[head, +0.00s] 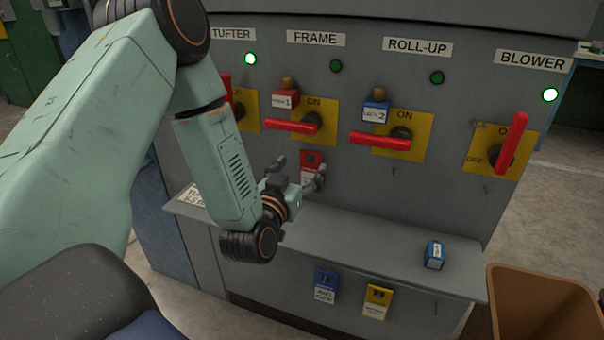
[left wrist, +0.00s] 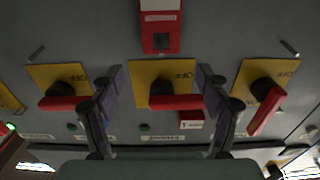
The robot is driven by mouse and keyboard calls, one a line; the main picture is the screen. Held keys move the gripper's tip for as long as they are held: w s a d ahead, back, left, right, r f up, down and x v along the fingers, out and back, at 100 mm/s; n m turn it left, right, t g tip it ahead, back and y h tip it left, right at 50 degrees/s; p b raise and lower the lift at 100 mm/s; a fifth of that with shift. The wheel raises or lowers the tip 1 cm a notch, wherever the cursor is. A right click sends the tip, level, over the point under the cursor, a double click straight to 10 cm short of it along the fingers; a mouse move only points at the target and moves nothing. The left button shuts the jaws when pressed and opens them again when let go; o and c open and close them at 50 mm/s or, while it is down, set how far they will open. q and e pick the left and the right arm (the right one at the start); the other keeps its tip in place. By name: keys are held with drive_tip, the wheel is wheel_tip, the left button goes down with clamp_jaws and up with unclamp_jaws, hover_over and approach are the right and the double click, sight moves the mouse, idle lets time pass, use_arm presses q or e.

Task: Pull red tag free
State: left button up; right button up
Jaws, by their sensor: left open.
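A red tag (head: 313,158) with a pale label hangs on the grey panel below the FRAME switch. It also shows at the top of the left wrist view (left wrist: 160,38), where the panel appears upside down. My left gripper (head: 300,172) is open in front of the panel, its fingers spread at either side of the tag in the head view and partly covering its lower part. In the left wrist view no contact shows between the fingers (left wrist: 160,76) and the tag. My right gripper is not in view.
The FRAME red handle (head: 291,126) and red lock 1 (head: 286,98) are just above. Blue lock 2 (head: 375,110) is at ROLL-UP. A shelf (head: 380,238) juts out below, bearing a blue block (head: 435,254). A brown bin (head: 545,305) stands lower right.

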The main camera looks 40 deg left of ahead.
sight(311, 152)
use_arm(q)
drive_tip(key=x, duration=0.4)
drive_tip(key=shift+a+f+b, duration=0.2)
drive_tip(key=shift+b, duration=0.2)
drive_tip(key=shift+w+r, duration=0.15)
drive_tip(key=shift+w, duration=0.45)
drive_tip(key=shift+w+a, duration=0.15)
drive_tip(key=shift+w, duration=0.2)
drive_tip(key=shift+s, duration=0.1)
drive_tip(key=shift+c, duration=1.2)
drive_tip(key=c, duration=1)
